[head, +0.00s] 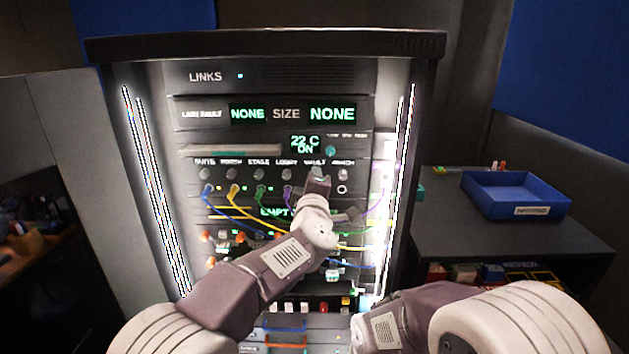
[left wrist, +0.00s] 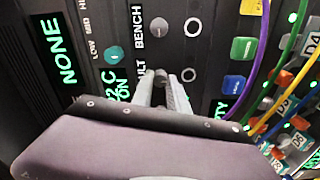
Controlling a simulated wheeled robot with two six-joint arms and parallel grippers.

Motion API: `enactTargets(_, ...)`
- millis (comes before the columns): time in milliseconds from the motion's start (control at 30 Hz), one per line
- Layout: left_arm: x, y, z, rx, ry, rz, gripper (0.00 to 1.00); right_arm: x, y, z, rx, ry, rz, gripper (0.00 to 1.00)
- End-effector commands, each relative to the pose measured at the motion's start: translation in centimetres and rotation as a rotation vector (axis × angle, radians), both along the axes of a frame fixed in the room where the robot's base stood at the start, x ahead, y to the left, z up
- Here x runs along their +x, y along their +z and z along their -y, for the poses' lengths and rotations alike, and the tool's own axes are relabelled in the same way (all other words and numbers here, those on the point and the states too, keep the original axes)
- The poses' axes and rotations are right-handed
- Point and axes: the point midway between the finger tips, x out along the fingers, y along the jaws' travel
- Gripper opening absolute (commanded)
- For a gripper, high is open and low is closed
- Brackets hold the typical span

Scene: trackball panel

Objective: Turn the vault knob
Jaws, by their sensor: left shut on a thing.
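In the head view, a row of small grey knobs runs across the rack panel, with labels above them that include LOBBY, VAULT and BENCH. My left gripper (head: 319,182) is at the VAULT position and covers most of the vault knob. In the left wrist view, the two fingers of my left gripper (left wrist: 160,90) are on either side of the vault knob, shut on it, beside the partly hidden VAULT label. The knob's pointer direction cannot be made out. My right arm shows at the lower right of the head view, but its gripper is not visible.
The bench knob (left wrist: 159,27) is close beside my left gripper. A teal knob (head: 330,151) sits above the row. Coloured cables, such as the yellow one (head: 250,215), hang below. A blue tray (head: 480,205) stands on a dark side table to the right.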

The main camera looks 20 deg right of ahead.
Motion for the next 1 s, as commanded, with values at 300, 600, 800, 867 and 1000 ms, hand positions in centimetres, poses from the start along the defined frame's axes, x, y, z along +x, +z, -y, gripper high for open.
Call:
enactTargets(300, 0.0, 0.0, 0.0, 0.000, 0.000, 0.000, 0.41, 0.0, 0.0, 0.0, 0.000, 0.000, 0.000, 0.41)
enactTargets(600, -1.7, -0.2, -0.4, 0.000, -0.001, 0.001, 0.41, 0.0, -0.9, 0.0, 0.000, 0.000, 0.000, 0.41)
enactTargets(800, -5.8, -0.1, -1.6, 0.000, -0.002, 0.001, 0.41, 0.0, -1.9, 0.0, 0.000, 0.000, 0.000, 0.41)
enactTargets(867, -6.9, -0.2, -2.0, 0.000, -0.002, 0.000, 0.41, 0.0, -2.1, 0.0, 0.000, 0.000, 0.000, 0.41)
enactTargets(1000, -8.4, -0.1, -2.4, 0.000, -0.001, 0.000, 0.41, 0.0, -2.2, 0.0, 0.000, 0.000, 0.000, 0.41)
